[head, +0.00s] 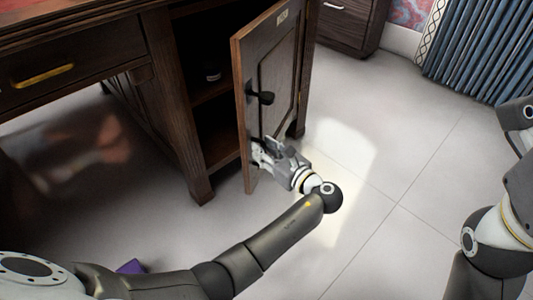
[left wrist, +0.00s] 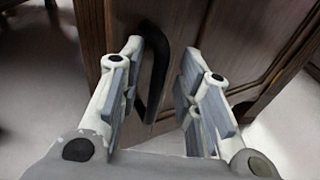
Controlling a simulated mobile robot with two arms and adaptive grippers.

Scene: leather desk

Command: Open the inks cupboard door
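The dark wooden cupboard door (head: 253,120) stands swung well open in the head view, with a small pale label (head: 282,17) near its top, too small to read. A black handle (head: 262,97) sticks out from its outer face; a dark curved bar, probably this handle, shows in the left wrist view (left wrist: 160,62). My left gripper (head: 270,150) is at the door's outer face, below the handle's upper end. In the left wrist view its fingers (left wrist: 165,85) are apart, with the dark bar between them, nearer the left finger. Contact is unclear. My right gripper is out of view.
The open cupboard has a shelf (head: 212,92) with a small object (head: 212,74) on it. A drawer with a brass handle (head: 42,76) is at left. A purple thing (head: 131,267) lies on the floor. Tiled floor (head: 385,165) right of the door is clear, before blue curtains (head: 490,55).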

